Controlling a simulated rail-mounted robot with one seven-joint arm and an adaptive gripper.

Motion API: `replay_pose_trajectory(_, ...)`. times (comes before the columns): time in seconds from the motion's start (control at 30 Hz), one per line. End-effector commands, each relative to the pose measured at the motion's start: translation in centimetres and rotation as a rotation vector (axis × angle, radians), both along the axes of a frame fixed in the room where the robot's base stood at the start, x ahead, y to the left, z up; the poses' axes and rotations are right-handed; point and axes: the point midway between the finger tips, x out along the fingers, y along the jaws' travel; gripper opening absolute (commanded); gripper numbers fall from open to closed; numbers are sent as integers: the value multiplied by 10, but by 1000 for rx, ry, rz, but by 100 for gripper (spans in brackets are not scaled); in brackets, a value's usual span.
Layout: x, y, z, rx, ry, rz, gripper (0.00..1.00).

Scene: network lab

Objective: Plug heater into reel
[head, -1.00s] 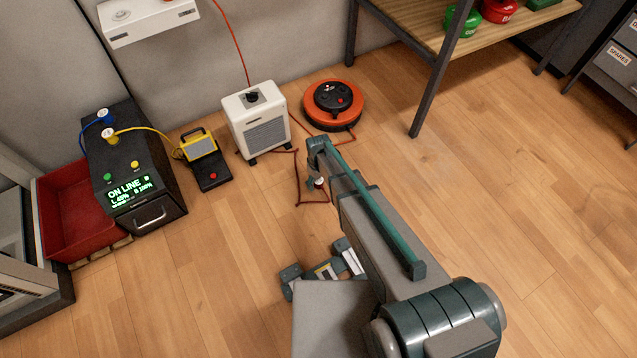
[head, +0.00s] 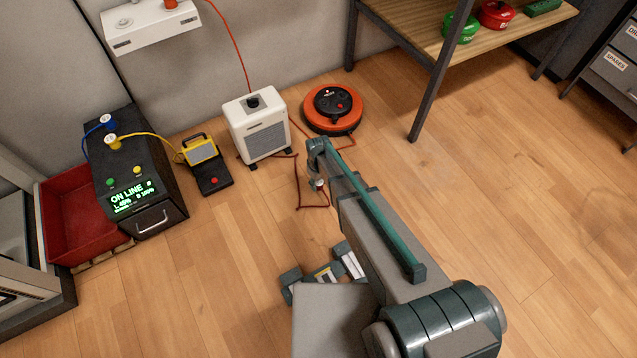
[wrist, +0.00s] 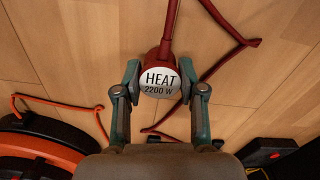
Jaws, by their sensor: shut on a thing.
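The heater (head: 262,140) is a white box with a grey grille, standing upright by the wall in the head view. The orange and black reel (head: 313,119) lies on the floor to its right; its edge shows at lower left in the wrist view (wrist: 30,162). My gripper (head: 318,187) is over the floor in front of both. In the wrist view my gripper (wrist: 160,88) is shut on the round heater plug (wrist: 160,79), labelled "HEAT 2200 W", with one finger on each side. Its dark red cord (wrist: 168,25) runs away upward. The plug is apart from the reel.
A yellow work lamp (head: 201,150) and a black power unit (head: 150,175) stand left of the heater. A wall socket box (head: 150,27) has an orange cord hanging down. A bench leg (head: 431,95) stands right of the reel. The floor at right is clear.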

Motion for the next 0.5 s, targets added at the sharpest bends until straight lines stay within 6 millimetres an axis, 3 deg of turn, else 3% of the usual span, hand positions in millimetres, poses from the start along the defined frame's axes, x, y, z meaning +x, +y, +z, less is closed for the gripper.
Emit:
replay_pose_trajectory(0.03, 0, 0, 15, 1, -1, 0, 4)
replay_pose_trajectory(0.37, -54, -18, 78, 0, 0, 0, 4)
replay_pose_trajectory(0.5, -87, -29, 91, -1, 2, 0, 4)
